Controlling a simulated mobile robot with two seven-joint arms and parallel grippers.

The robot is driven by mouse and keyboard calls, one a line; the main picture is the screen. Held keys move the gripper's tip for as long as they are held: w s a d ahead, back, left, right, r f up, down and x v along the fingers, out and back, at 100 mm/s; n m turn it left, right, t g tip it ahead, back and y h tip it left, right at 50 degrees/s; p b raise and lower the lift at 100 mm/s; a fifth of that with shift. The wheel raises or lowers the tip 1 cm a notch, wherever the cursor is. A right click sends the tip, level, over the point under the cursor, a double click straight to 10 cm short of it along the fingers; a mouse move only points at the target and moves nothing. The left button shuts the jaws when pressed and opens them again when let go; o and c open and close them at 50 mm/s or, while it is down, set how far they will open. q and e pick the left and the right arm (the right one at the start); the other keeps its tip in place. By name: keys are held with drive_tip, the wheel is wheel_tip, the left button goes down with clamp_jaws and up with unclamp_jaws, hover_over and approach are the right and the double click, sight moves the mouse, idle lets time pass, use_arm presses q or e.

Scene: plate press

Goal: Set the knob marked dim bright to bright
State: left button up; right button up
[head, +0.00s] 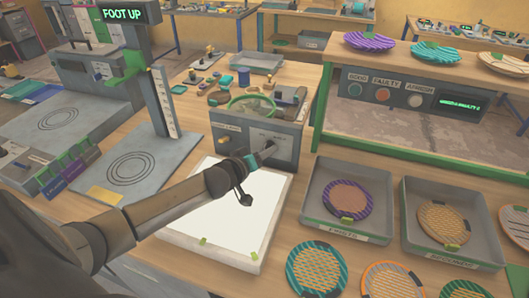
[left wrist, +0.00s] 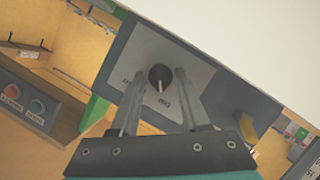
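The dark round knob (left wrist: 160,76) sits on a pale label plate on the front of a grey box (head: 230,126). Its light pointer line points down in the left wrist picture, towards one of two small labels (left wrist: 165,103); the other label (left wrist: 127,78) is left of the knob. Both are too blurred to read surely. My left gripper (left wrist: 161,74) has its two fingers apart, one on each side of the knob; I cannot tell whether they touch it. In the head view my left gripper (head: 264,152) is at the box front and hides the knob. My right gripper is not in view.
A yellow handle (left wrist: 247,127) sits on the same box front. A bright white panel (head: 215,215) lies below my left arm. Grey trays with round plates (head: 346,198) stand to the right. A green-edged shelf (head: 322,105) stands behind them.

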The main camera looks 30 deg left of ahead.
use_arm(q)
clamp_jaws()
idle(0.5)
drive_tip(key=shift+w+d+m+g+y+p, duration=0.15)
drive_tip(key=shift+m+g+y+p, duration=0.15)
drive_tip(key=shift+m+y, duration=1.05)
drive_tip(key=shift+s+d+m+g+y+p, duration=0.1)
drive_tip(key=shift+m+g+y+p, duration=0.25)
drive_tip(key=shift+m+y, duration=1)
drive_tip(key=shift+w+d+m+g+y+p, duration=0.15)
drive_tip(key=shift+m+y+p, duration=0.4)
drive_tip(key=shift+m, duration=1.45)
drive_tip(key=shift+s, duration=0.1)
drive_tip(key=shift+o, duration=0.3)
unclamp_jaws()
